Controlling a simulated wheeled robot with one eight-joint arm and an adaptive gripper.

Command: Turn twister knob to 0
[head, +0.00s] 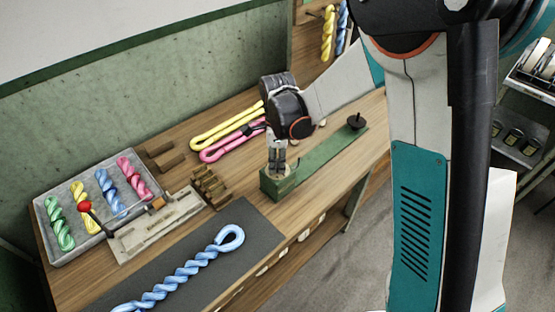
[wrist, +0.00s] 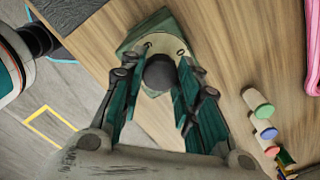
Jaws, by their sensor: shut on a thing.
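The twister is a long green base (head: 325,162) on the wooden bench. In the wrist view, its dark round knob (wrist: 160,71) stands on a pale dial plate (wrist: 176,45) on the green base end (wrist: 133,34). My gripper (head: 277,168) points down over the near end of the base. In the wrist view, my gripper's fingers (wrist: 160,88) lie on both sides of the knob and are shut on it. The knob is hidden by the fingers in the head view. The dial marks are too small to read, so the knob's setting cannot be told.
A black peg (head: 356,122) stands on the far end of the base. A small wooden rack (head: 210,186) stands close to the left. Yellow (head: 225,127) and pink skeins (head: 222,150) lie behind. A blue twisted skein (head: 185,272) lies on a dark mat (head: 262,222) in front.

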